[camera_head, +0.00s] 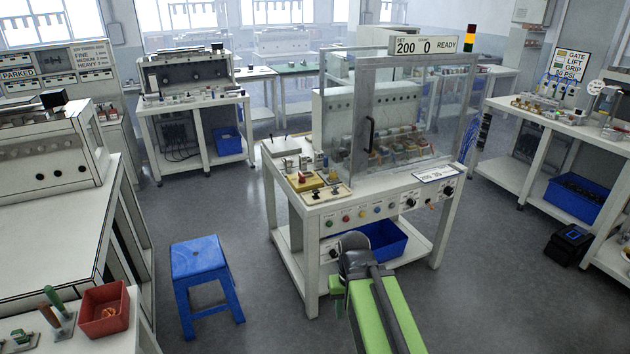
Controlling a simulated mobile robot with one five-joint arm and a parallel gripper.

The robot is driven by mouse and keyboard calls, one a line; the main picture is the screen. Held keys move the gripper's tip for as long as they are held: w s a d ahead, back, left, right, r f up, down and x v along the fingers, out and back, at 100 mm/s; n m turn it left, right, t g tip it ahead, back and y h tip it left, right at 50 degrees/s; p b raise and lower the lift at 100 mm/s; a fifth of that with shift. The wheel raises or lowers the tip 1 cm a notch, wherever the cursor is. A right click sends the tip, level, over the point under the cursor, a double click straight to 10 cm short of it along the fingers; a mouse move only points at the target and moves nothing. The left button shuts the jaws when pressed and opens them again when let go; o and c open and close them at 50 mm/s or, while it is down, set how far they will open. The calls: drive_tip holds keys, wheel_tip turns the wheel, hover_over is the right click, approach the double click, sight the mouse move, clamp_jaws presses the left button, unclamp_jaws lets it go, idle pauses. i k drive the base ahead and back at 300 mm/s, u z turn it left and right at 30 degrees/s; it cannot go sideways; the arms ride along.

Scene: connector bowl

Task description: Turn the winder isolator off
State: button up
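The winder (330,222) is the white bench machine in the middle, with a clear guard and a display reading 200, 0, READY. Its front panel carries coloured buttons (362,214) and two dark rotary knobs, one mid-panel (410,203) and one near the right end (448,190). The labels are too small to read, so I cannot tell which control is the isolator or how it is set. My gripper (354,243) is the dark end of my green arm, in front of the winder's lower front. Its fingers are not clear, and I see nothing held.
A blue stool (203,275) stands left of the winder. A blue bin (375,241) sits on its lower shelf behind my arm. Benches stand at left and right, with a red tray (104,308) at lower left.

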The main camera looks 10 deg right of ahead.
sight(302, 179)
drive_tip(key=z, duration=0.3)
drive_tip(key=k, duration=0.15)
drive_tip(key=u, duration=0.5)
drive_tip(key=i, duration=2.3)
drive_tip(key=z, duration=0.25)
